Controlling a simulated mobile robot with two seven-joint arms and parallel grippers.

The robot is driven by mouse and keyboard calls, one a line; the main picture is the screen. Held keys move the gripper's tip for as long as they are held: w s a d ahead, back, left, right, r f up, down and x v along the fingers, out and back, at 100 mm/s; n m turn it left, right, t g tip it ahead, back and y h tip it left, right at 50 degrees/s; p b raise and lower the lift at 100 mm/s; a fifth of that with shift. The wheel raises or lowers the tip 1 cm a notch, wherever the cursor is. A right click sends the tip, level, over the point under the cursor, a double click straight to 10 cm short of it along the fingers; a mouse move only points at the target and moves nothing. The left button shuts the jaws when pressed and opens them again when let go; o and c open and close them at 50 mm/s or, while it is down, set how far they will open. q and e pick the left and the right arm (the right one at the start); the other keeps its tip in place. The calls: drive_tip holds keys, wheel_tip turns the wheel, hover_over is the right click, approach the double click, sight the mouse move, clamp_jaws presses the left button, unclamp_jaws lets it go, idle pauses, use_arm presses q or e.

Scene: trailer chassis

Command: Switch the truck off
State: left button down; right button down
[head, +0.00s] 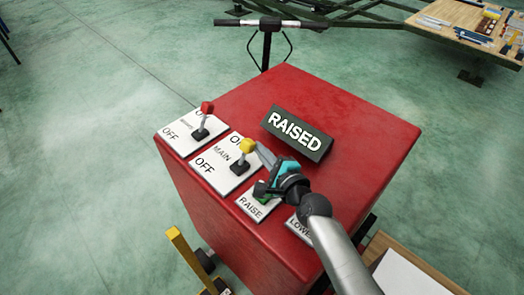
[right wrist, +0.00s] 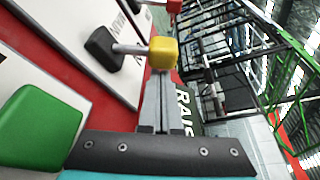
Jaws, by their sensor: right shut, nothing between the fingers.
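The red control box (head: 350,125) carries a yellow-knobbed lever (head: 247,146) on a white plate marked MAIN, with OFF at the lower left and a partly covered ON above. A red-knobbed lever (head: 207,107) stands on a similar plate beside it. Both knobs lean up toward the ON side in the picture; their exact switch position is hard to tell. My right gripper (head: 262,153) is shut and empty, its tips close beside the yellow knob. In the right wrist view the yellow knob (right wrist: 163,53) is just past the fingertips (right wrist: 158,82); contact cannot be told. My left gripper is not in view.
A RAISED sign (head: 297,133) stands on the box top. A green button (right wrist: 42,122) lies under my right gripper near the RAISE label (head: 252,208); the LOWER plate (head: 298,229) is partly covered by my arm. A black handlebar (head: 270,24) stands behind.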

sight(249, 149)
drive_tip(key=shift+s+a+r+n, duration=0.15)
drive_tip(key=shift+a+r+n, duration=0.1)
drive_tip(key=shift+n, duration=0.35)
drive_tip(key=shift+s+a+r+n+t, duration=0.25)
drive_tip(key=shift+s+r+n+t, duration=0.1)
drive_tip(key=shift+n+t, duration=0.35)
drive_tip(key=n, duration=0.1)
drive_tip(key=s+a+n+b, duration=0.1)
drive_tip(key=n, duration=0.1)
drive_tip(key=shift+s+a+r+n+t, duration=0.1)
drive_tip(key=shift+a+r+n+t, duration=0.05)
drive_tip(key=shift+r+n+t, duration=0.2)
drive_tip(key=shift+s+a+r+n+t+y+b, duration=0.1)
drive_tip(key=shift+s+a+n+t+y+b, duration=0.15)
drive_tip(key=shift+n, duration=0.4)
drive_tip(key=shift+s+a+n+t+y+b, duration=0.1)
drive_tip(key=shift+s+a+n+y, duration=0.15)
drive_tip(key=shift+n, duration=0.35)
drive_tip(key=shift+s+a, duration=0.3)
drive_tip(key=shift+s, duration=0.05)
drive_tip(key=shift+s+a, duration=0.15)
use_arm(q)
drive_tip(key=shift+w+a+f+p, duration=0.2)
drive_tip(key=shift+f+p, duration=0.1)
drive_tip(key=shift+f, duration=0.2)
use_arm(e)
drive_tip(key=shift+s+a, duration=0.1)
